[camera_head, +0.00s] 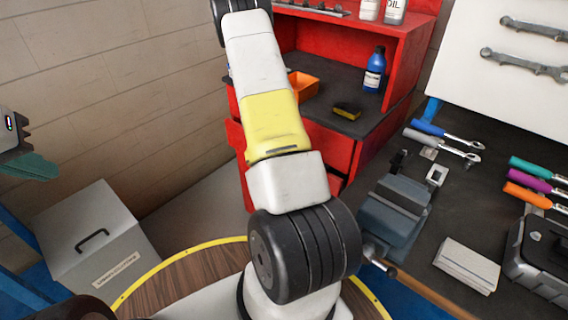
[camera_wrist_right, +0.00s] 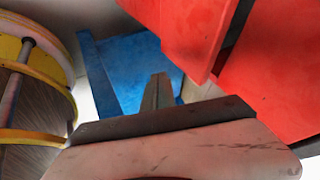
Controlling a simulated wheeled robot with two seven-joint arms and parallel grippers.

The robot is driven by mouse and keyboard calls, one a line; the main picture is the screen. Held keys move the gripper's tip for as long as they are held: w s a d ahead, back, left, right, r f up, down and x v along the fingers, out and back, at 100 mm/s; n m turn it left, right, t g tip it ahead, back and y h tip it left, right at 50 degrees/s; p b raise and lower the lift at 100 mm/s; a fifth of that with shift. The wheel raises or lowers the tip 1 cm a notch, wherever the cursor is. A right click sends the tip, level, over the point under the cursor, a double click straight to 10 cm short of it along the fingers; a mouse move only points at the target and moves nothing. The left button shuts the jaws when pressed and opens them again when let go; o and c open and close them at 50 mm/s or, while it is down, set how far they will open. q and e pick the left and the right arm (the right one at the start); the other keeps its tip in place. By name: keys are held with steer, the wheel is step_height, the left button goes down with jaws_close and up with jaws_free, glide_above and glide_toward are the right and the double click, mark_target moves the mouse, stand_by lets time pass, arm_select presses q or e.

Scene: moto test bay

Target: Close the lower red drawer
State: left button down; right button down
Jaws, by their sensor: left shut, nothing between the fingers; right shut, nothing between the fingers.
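The red cabinet (camera_head: 352,155) stands at the back centre, with its drawer fronts largely hidden behind my right arm. A red drawer front (camera_head: 236,136) juts out at its left side; I cannot tell which drawer it is. In the right wrist view a red drawer panel (camera_wrist_right: 195,35) stands out at the top, beside a larger red surface (camera_wrist_right: 275,75). My right gripper (camera_wrist_right: 158,85) is shut and empty, its tip just below and left of that panel; contact cannot be told. It is hidden in the head view. My left gripper (camera_head: 42,168) is shut and empty at the left edge, far from the cabinet.
On the cabinet top are an orange bin (camera_head: 303,86), a blue bottle (camera_head: 375,70) and a yellow-black sponge (camera_head: 347,111). A grey box with a handle (camera_head: 100,235) stands at lower left. A vise (camera_head: 392,213) and several tools lie on the right bench.

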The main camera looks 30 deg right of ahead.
steer(key=d+f, duration=0.4)
steer(key=d, duration=0.3)
steer(key=shift+w+f, duration=0.15)
steer(key=shift+f, duration=0.1)
